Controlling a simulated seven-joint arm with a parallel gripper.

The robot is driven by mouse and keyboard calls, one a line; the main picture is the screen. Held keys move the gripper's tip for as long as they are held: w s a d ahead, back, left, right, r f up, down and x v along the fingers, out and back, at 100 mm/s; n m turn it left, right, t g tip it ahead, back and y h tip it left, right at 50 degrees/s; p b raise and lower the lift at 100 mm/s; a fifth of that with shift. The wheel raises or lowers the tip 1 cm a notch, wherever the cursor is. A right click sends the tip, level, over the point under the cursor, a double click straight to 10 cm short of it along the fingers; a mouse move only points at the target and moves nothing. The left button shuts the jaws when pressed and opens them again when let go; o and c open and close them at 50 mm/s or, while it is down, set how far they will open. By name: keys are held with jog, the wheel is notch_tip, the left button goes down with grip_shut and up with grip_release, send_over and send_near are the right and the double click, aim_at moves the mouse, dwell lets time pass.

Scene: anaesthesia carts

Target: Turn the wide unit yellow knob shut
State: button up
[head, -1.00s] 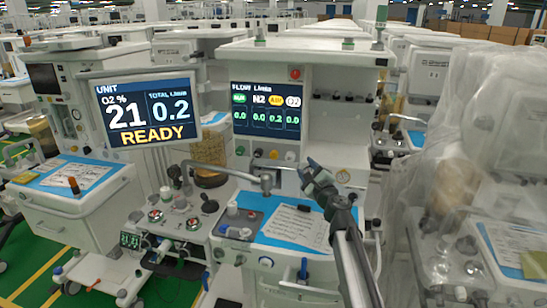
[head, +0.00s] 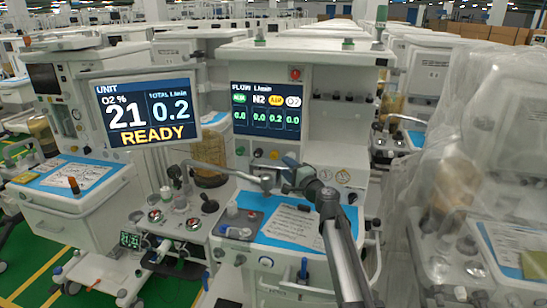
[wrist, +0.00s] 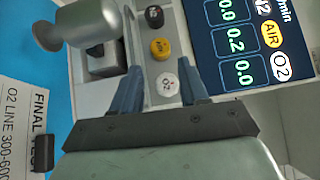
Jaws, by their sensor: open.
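The yellow knob (head: 274,155) is on the front panel of the wide unit, under its flow display. In the wrist view the yellow knob (wrist: 160,48) sits between a black knob (wrist: 154,16) and a white O2 knob (wrist: 167,85). My gripper (wrist: 160,68) is open and empty. Its two blue fingers stand on either side of the white knob in that view, with the yellow knob just past the tips. In the head view my gripper (head: 288,164) is in front of the panel, just right of the yellow knob. I cannot tell the remaining distance to the panel.
The flow display (head: 267,109) reads 0.2 under AIR and 0.0 elsewhere. A grey jointed metal arm (head: 230,177) reaches across left of my gripper. A blue worktop with a paper sheet (head: 293,226) lies below. A plastic-draped unit (head: 470,170) stands at right.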

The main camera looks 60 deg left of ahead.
aim_at(274, 157)
jog(key=a, duration=0.9)
jog(key=shift+a+r, duration=0.15)
jog(key=shift+a, duration=0.15)
jog(key=c, duration=0.7)
jog(key=shift+m+y, duration=0.5)
jog(key=o, duration=0.7)
jog(key=shift+d, duration=0.1)
